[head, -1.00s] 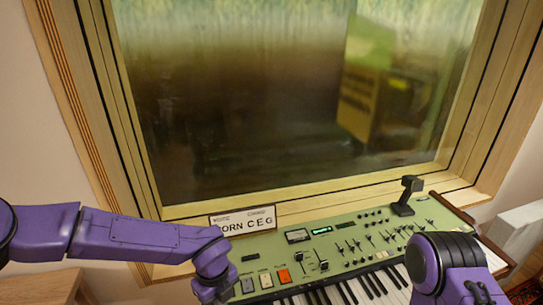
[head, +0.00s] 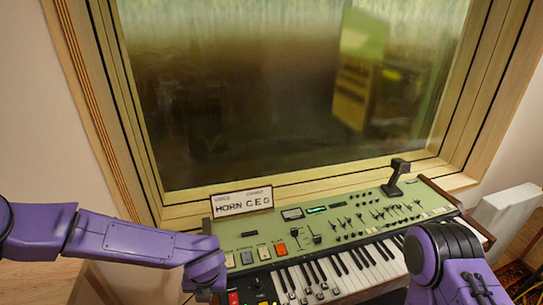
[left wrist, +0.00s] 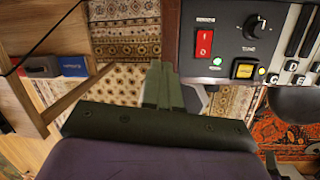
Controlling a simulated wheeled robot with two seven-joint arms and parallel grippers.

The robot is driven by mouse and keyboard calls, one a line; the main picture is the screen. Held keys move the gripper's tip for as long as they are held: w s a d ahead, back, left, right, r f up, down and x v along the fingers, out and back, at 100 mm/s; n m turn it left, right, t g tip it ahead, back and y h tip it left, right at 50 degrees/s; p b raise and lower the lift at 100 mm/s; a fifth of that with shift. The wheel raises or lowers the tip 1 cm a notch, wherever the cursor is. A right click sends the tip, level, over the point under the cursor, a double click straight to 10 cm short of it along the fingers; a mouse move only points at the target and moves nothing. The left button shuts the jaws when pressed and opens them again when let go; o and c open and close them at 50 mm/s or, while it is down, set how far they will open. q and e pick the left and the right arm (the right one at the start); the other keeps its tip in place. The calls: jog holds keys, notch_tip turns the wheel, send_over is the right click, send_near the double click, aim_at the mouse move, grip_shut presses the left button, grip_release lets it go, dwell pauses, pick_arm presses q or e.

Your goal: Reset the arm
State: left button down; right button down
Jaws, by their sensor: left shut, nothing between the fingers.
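My left arm (head: 140,243) comes in from the left in the head view, with its wrist beside the left end of the green keyboard (head: 240,239). In the left wrist view my left gripper (left wrist: 163,82) has its grey-green fingers together and empty. They are above a patterned rug, to the left of the keyboard's control panel (left wrist: 225,70), apart from it. My right arm (head: 450,262) is bent in front of the keys at the lower right. My right gripper is not shown.
A sign reading "HORN C E G" (head: 241,202) stands behind the keyboard. A black lever (head: 395,177) rises at its back right. The panel has a red switch (left wrist: 204,43), a knob (left wrist: 254,25) and a lit yellow button (left wrist: 244,71). A window (head: 270,100) is behind.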

pick_arm(q)
jog(key=s+a+f+m+t+y, duration=0.1)
jog(key=s+a+f+m, duration=0.25)
jog(key=f+m, duration=0.4)
jog(key=s+a+f+m+t+y, duration=0.1)
jog(key=s+a+f+m+t, duration=0.2)
jog(key=m, duration=0.7)
jog(key=s+a+f+m+g+b, duration=0.1)
jog(key=s+a+f+m, duration=0.2)
jog(key=s+m, duration=0.3)
jog(key=s+a+f+m+g+b, duration=0.1)
jog(key=s+a+f+m, duration=0.3)
jog(key=s, duration=0.8)
jog(key=shift+s+a+f+m+g, duration=0.25)
jog(key=shift+f+m, duration=0.35)
jog(key=shift+m, duration=0.65)
